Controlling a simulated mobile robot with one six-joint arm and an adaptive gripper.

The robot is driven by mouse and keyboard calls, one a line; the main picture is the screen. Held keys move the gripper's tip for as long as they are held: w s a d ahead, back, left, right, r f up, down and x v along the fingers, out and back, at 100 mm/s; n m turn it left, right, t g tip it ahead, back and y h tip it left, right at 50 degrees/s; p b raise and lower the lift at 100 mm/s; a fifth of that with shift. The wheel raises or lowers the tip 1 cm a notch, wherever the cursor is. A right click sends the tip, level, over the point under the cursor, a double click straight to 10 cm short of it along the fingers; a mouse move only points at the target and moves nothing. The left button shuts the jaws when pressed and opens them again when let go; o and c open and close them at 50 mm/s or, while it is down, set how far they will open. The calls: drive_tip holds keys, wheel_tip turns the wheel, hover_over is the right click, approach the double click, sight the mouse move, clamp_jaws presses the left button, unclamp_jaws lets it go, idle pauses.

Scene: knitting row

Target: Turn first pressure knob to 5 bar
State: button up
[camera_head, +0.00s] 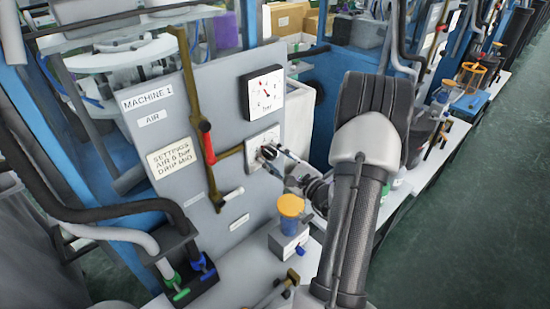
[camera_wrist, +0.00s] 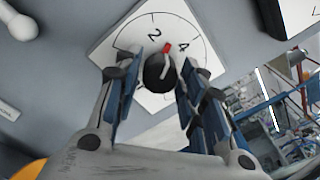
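The pressure knob (camera_wrist: 157,74) is round and black with a red pointer mark, on a white square dial plate (camera_wrist: 118,40). The red mark points between the 2 and the 4. In the head view the dial plate (camera_head: 251,143) sits on the grey panel, below a square gauge (camera_head: 263,92) with a red needle marked "bar". My gripper (camera_wrist: 163,72) has one finger on each side of the knob. Gaps show between fingers and knob, so it looks open around it. In the head view my gripper (camera_head: 270,154) is at the dial and hides the knob.
Green floor (camera_head: 480,200) is clear at right.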

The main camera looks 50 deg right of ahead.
drive_tip(key=c, duration=0.7)
drive_tip(key=shift+m, duration=0.3)
drive_tip(key=m+p, duration=0.3)
drive_tip(key=m, duration=0.2)
drive_tip(key=shift+r, duration=0.1)
drive_tip(key=m+p, duration=0.3)
drive_tip(key=m, duration=0.3)
idle(0.5)
drive_tip(key=o, duration=1.1)
